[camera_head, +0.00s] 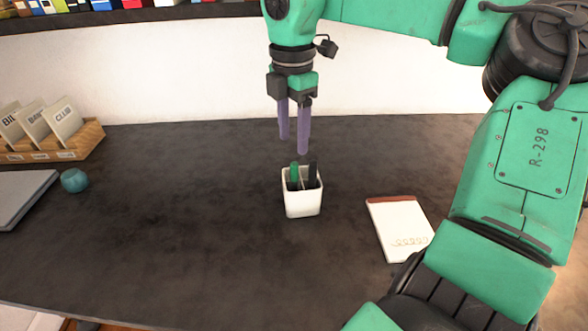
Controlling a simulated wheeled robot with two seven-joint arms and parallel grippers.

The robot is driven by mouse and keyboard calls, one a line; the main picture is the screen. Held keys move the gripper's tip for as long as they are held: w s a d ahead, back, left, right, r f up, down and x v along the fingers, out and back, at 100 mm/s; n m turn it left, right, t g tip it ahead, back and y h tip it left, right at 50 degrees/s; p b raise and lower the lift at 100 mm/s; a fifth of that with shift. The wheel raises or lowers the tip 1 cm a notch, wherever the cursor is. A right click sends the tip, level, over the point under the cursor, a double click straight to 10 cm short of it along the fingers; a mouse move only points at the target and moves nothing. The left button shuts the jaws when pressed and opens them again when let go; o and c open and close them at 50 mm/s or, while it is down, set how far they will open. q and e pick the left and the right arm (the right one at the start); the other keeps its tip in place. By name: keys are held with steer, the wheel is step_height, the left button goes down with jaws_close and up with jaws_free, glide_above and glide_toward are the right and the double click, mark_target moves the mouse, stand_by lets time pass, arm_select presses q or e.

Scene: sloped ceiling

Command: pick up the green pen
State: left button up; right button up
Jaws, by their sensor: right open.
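A green pen (294,174) stands upright in a white square cup (303,205) on the dark table. A black pen (312,173) stands beside it in the same cup, to its right. Only the upper ends of the pens show; the rest is hidden by the cup wall. My right gripper (293,146) points down just above the cup, with its two purple fingers apart and nothing between them. The fingertips appear slightly above the pens; the exact depth gap cannot be told. My left gripper is not in view.
A notepad (397,228) lies right of the cup. A wooden card holder (62,147), a small teal ball-like object (74,181) and a grey flat object (20,195) are at the left. The dark table (170,235) is clear left of the cup.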

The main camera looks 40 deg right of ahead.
mark_target(294, 163)
step_height(294, 163, down, 9)
steer(key=shift+s+d+r+p, duration=0.1)
steer(key=shift+p, duration=0.45)
steer(key=shift+d+f, duration=0.1)
steer(key=shift+f, duration=0.2)
jaws_close()
